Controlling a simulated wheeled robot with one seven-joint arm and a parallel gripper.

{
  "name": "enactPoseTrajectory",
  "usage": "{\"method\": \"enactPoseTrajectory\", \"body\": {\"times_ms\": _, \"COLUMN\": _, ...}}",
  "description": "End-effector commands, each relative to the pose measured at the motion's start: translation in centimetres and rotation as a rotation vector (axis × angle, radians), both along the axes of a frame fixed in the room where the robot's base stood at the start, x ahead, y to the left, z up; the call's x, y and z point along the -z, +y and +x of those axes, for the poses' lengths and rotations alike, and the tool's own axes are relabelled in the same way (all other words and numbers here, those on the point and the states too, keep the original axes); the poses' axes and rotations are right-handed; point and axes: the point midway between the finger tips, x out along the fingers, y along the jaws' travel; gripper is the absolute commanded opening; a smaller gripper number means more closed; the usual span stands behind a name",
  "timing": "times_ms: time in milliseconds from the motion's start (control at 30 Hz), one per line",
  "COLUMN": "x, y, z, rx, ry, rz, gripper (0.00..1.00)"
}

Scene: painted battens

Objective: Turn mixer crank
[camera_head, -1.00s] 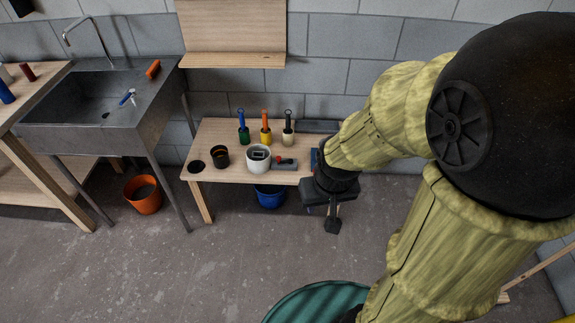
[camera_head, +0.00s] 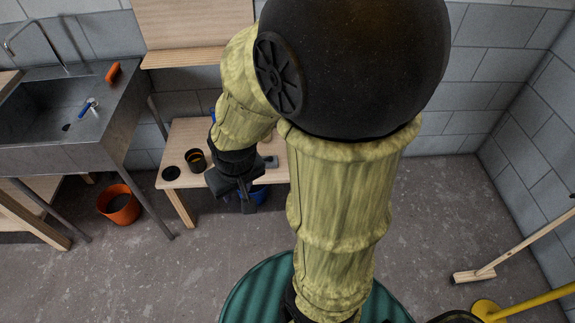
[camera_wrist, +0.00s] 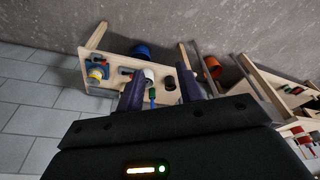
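My gripper (camera_head: 245,202) is in front of the low wooden bench (camera_head: 180,142) in the head view, and my arm covers most of the bench top. In the wrist view my gripper (camera_wrist: 160,88) has its two dark fingers apart with nothing held between them. Beyond the fingers, a white pot (camera_wrist: 148,76) and a black cup (camera_wrist: 170,83) stand on the bench. I cannot make out which part is the mixer crank.
A grey sink (camera_head: 60,155) stands left of the bench, with an orange bucket (camera_head: 120,206) below. A blue bucket (camera_wrist: 141,50) is by the bench. A broom (camera_head: 480,275) and a yellow pole (camera_head: 530,300) are at the right. The floor between is clear.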

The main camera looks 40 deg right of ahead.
Motion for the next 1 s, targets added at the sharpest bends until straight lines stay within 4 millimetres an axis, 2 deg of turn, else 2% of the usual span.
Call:
{"method": "enactPoseTrajectory", "body": {"times_ms": 167, "x": 0.0, "y": 0.0, "z": 0.0, "rx": 0.0, "ry": 0.0, "rz": 0.0, "gripper": 0.36}}
{"method": "enactPoseTrajectory", "body": {"times_ms": 200, "x": 0.0, "y": 0.0, "z": 0.0, "rx": 0.0, "ry": 0.0, "rz": 0.0, "gripper": 0.42}}
{"method": "enactPoseTrajectory", "body": {"times_ms": 267, "x": 0.2, "y": 0.0, "z": 0.1, "rx": 0.002, "ry": -0.002, "rz": 0.001, "gripper": 0.43}}
{"method": "enactPoseTrajectory", "body": {"times_ms": 367, "x": 1.3, "y": 0.0, "z": 0.8, "rx": 0.019, "ry": -0.016, "rz": 0.01, "gripper": 0.43}}
{"method": "enactPoseTrajectory", "body": {"times_ms": 433, "x": 2.8, "y": 0.1, "z": 1.8, "rx": 0.041, "ry": -0.037, "rz": 0.02, "gripper": 0.43}}
{"method": "enactPoseTrajectory", "body": {"times_ms": 533, "x": 5.7, "y": 0.1, "z": 4.1, "rx": 0.097, "ry": -0.087, "rz": 0.039, "gripper": 0.43}}
{"method": "enactPoseTrajectory", "body": {"times_ms": 667, "x": 10.5, "y": -1.0, "z": 8.0, "rx": 0.209, "ry": -0.177, "rz": 0.058, "gripper": 0.43}}
{"method": "enactPoseTrajectory", "body": {"times_ms": 800, "x": 15.5, "y": -2.7, "z": 11.9, "rx": 0.333, "ry": -0.28, "rz": 0.056, "gripper": 0.43}}
{"method": "enactPoseTrajectory", "body": {"times_ms": 1000, "x": 22.7, "y": -6.0, "z": 16.6, "rx": 0.499, "ry": -0.429, "rz": 0.013, "gripper": 0.43}}
